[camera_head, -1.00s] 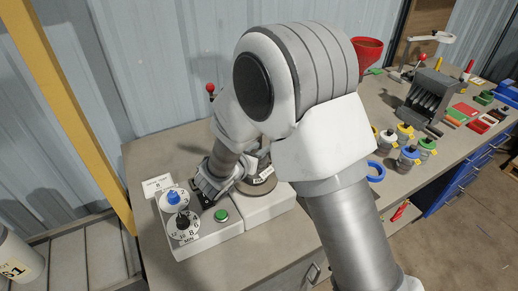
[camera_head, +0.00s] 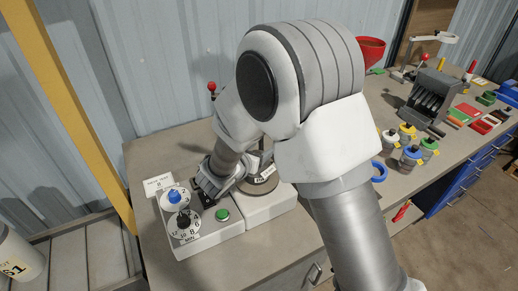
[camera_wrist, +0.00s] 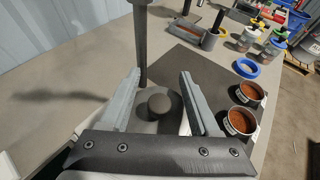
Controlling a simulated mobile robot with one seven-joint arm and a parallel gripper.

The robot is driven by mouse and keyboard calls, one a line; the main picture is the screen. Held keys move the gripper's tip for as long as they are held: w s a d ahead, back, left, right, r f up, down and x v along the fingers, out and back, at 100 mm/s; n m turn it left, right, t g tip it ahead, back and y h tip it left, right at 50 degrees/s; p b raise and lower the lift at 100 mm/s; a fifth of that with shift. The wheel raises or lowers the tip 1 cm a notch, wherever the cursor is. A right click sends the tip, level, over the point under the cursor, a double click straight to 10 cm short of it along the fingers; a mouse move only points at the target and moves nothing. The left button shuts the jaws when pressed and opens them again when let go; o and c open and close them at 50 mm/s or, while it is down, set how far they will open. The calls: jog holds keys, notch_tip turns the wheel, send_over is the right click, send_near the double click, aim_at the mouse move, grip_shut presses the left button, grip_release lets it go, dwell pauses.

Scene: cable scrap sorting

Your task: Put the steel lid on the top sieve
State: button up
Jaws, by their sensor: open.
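My gripper (camera_wrist: 160,86) is open in the wrist view, with one pale finger on each side of a round dark grey knob (camera_wrist: 158,104). A gap shows between the knob and each finger. The knob stands on a round grey surface, which looks like the steel lid (camera_wrist: 150,126); its lower edge is hidden by my gripper. In the head view, the sieve stack (camera_head: 262,184) on the shaker base (camera_head: 268,207) is mostly hidden behind my arm. I cannot tell whether the lid rests flush on the top sieve.
A dark upright rod (camera_wrist: 141,45) stands close to my left finger. The control box (camera_head: 208,236) with dials and a green button (camera_head: 222,214) is left of the stack. Red-brown filled dishes (camera_wrist: 243,121), a blue ring (camera_wrist: 247,68) and bottles (camera_head: 410,155) lie right.

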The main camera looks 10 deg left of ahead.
jog(key=v, duration=1.7)
jog(key=s+d+r+m+g+h, duration=0.1)
jog(key=d+r+m+g+h, duration=0.15)
jog(key=d+m, duration=0.6)
jog(key=s+d+r+m+g+h, duration=0.1)
jog(key=d+r+m+g, duration=0.3)
jog(key=d, duration=0.8)
jog(key=s+d+r+m+y, duration=0.1)
jog(key=s+d+m+y, duration=0.2)
jog(key=m, duration=0.7)
jog(key=s+d+r+m+y, duration=0.2)
jog(key=s+d+m+y, duration=0.2)
jog(key=s+m, duration=0.3)
jog(key=m+g, duration=0.1)
jog(key=m, duration=0.2)
jog(key=shift+s+d+b, duration=0.15)
jog(key=shift+b, duration=0.2)
